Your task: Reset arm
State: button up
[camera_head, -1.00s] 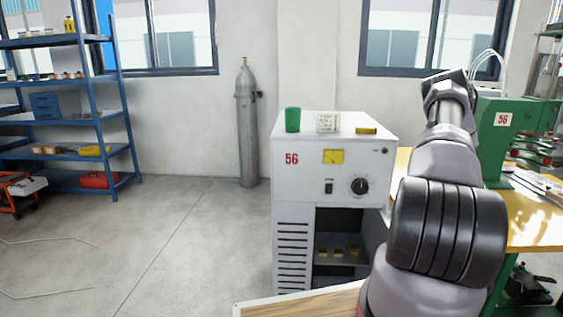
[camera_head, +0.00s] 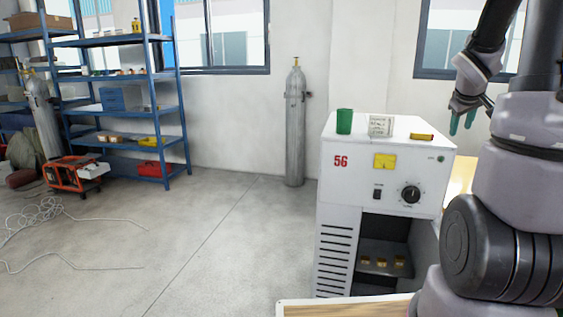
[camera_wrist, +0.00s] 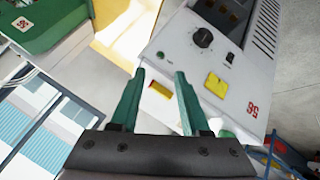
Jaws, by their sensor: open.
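My gripper (camera_head: 462,123) hangs at the upper right of the head view, its green fingers pointing down, right of the white cabinet's top. In the wrist view my gripper (camera_wrist: 158,100) shows two green fingers spread apart with nothing held between them. My arm is folded up along the right side of the head view. The white cabinet (camera_head: 345,190) marked 56 stands below and left of the gripper. It also shows tilted in the wrist view (camera_wrist: 185,42), beyond the fingers.
On the cabinet top are a green cup (camera_head: 344,121), a white box (camera_head: 380,126) and a yellow block (camera_head: 421,137). A grey gas cylinder (camera_head: 295,125) stands by the wall. Blue shelves (camera_head: 170,110) and a red machine (camera_head: 75,173) are at left.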

jog(key=s+a+r+m+y, duration=0.2)
jog(key=s+a+r+y, duration=0.1)
jog(key=s+a, duration=0.7)
jog(key=s+a+r+m+y, duration=0.3)
jog(key=s+a, duration=0.8)
jog(key=a, duration=0.8)
notch_tip(320, 180, up, 3)
jog(key=shift+a+f+y, duration=0.15)
jog(key=shift+a+y, duration=0.1)
jog(key=shift+y, duration=0.35)
jog(key=shift+s+d, duration=0.1)
jog(key=shift+d, duration=0.05)
